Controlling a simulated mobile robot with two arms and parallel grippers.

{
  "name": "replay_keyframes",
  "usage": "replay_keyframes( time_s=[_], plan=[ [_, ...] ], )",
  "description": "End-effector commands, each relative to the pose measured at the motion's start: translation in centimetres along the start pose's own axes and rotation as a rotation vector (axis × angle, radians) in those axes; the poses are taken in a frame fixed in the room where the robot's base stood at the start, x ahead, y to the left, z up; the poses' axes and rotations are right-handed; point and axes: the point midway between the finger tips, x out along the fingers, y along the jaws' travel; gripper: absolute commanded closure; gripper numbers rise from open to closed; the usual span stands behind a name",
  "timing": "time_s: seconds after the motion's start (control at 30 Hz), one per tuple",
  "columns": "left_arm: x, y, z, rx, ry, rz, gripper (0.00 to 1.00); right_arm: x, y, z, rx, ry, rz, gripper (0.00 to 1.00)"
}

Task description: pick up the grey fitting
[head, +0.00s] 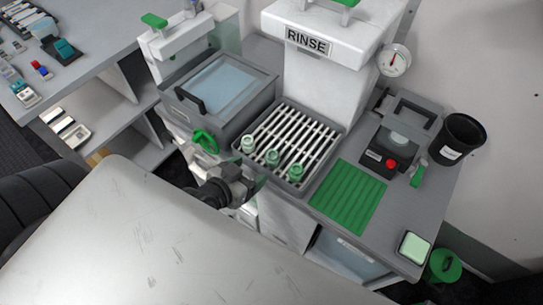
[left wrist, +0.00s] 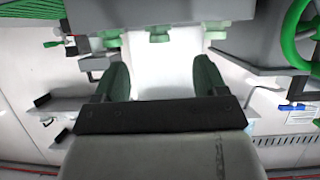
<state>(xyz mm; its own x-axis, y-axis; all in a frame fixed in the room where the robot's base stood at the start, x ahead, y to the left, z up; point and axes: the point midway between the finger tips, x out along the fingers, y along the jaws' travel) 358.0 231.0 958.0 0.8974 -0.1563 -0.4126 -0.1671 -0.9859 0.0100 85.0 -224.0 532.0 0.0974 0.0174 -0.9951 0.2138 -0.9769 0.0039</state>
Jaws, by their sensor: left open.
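Three small pale green-grey fittings stand on the slatted rack: a left one (head: 248,143), a middle one (head: 272,157) and a right one (head: 295,171). I cannot tell which is the grey fitting. My left gripper (head: 250,184) is in front of the rack's near edge, apart from the fittings. In the left wrist view my left gripper (left wrist: 162,66) is open, with nothing between its fingers. Green parts, one of them at the top middle (left wrist: 160,35), show beyond the fingertips. My right gripper is not in view.
The slatted rack (head: 322,140) lies under the RINSE unit (head: 315,70). A grey lidded basin (head: 190,112) is to its left and a green ribbed mat (head: 348,198) to its right. A green handwheel (head: 205,141) is close to my left gripper. A black cup (head: 460,137) stands farther right.

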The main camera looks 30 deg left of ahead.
Motion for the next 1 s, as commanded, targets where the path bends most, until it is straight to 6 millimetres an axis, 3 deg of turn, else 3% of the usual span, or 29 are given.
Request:
replay_keyframes(
  time_s=[0.1, 0.23, 0.4, 0.67, 1.0],
  plan=[
    [-0.3, 0.0, -1.6, 0.008, 0.031, 0.001, 0.28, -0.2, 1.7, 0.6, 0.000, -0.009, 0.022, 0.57],
    [1.6, 0.0, -2.0, 0.009, 0.037, 0.002, 0.28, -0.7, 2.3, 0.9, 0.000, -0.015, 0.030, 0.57],
    [4.1, 0.0, -2.0, 0.009, 0.035, 0.001, 0.28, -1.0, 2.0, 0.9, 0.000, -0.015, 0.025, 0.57],
    [6.2, 0.0, -1.7, 0.009, 0.033, 0.002, 0.28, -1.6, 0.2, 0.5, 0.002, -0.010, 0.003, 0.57],
    [9.9, -0.1, -1.2, 0.010, 0.033, 0.001, 0.28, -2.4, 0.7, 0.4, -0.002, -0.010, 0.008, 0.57]
  ],
)
